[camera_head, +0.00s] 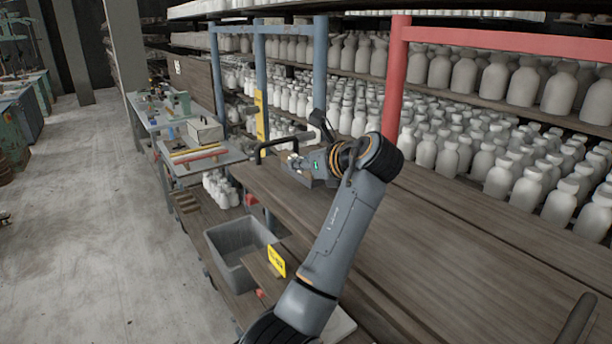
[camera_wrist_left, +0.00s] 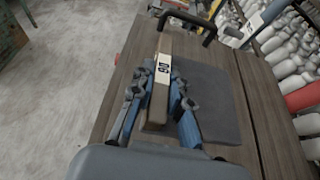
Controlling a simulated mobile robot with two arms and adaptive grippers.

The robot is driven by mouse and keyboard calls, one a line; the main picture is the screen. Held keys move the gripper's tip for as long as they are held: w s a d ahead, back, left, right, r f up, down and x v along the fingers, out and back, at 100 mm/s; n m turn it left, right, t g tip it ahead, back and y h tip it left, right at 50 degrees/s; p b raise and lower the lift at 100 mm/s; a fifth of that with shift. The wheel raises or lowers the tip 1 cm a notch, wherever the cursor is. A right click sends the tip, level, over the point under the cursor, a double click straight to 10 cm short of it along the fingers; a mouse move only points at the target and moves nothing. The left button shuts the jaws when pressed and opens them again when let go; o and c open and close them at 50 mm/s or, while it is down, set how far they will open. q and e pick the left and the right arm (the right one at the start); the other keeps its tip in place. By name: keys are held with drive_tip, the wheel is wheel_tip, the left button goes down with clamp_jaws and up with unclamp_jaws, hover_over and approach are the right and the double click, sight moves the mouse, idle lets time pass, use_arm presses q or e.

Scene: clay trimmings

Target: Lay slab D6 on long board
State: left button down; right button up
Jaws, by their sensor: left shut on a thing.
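In the left wrist view a narrow brown slab (camera_wrist_left: 156,117) with a white label, its black marking turned and perhaps D6, lies between the fingers of my left gripper (camera_wrist_left: 156,100). The gripper is shut on it. Beside and below the slab is a flat dark grey square piece (camera_wrist_left: 218,98) on the wooden top; I cannot tell whether the slab touches it. In the head view my left gripper (camera_head: 308,165) is over the far end of the wooden top (camera_head: 450,260), and the slab is not clear there. I cannot tell which piece is the long board. My right gripper is not in view.
A black handle (camera_head: 285,143) rises at the far end of the wooden top. A grey bin (camera_head: 241,248) and a yellow tag (camera_head: 276,261) are lower on the left. A red post (camera_head: 396,80) and shelves of pale bottles line the right.

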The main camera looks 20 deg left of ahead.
sight(306, 180)
use_arm(q)
drive_tip(key=f+p, duration=0.1)
drive_tip(key=d+f+p, duration=0.1)
drive_tip(key=f, duration=0.1)
drive_tip(key=shift+s+f, duration=0.1)
drive_tip(key=shift+f, duration=0.3)
drive_tip(key=c, duration=1.4)
unclamp_jaws()
drive_tip(key=shift+f, duration=0.1)
drive_tip(key=shift+o, duration=0.5)
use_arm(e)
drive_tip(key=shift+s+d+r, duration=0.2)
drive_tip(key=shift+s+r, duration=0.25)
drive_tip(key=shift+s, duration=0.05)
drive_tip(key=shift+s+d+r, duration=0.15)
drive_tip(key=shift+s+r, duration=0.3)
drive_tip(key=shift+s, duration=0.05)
